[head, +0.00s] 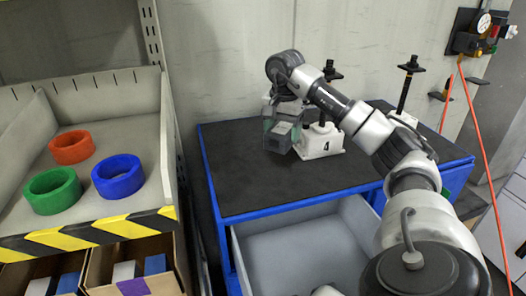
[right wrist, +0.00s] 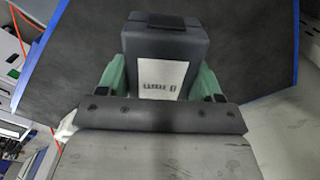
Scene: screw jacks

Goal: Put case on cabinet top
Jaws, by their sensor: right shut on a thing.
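The case (head: 279,137) is a small dark grey box with a pale label, and it also shows in the right wrist view (right wrist: 165,48). My right gripper (head: 283,118) is shut on it, with the green fingers (right wrist: 157,80) on either side of the case. The case is over the black top of the blue cabinet (head: 250,192), towards the back, and looks tilted. I cannot tell whether it touches the top. My left gripper is not in view.
A white screw jack marked 4 (head: 322,142) stands close to the right of the case, with another jack (head: 402,117) farther right. The cabinet's drawer (head: 305,250) is open and looks empty. A shelf (head: 100,222) with coloured rings is at left. The front left top is clear.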

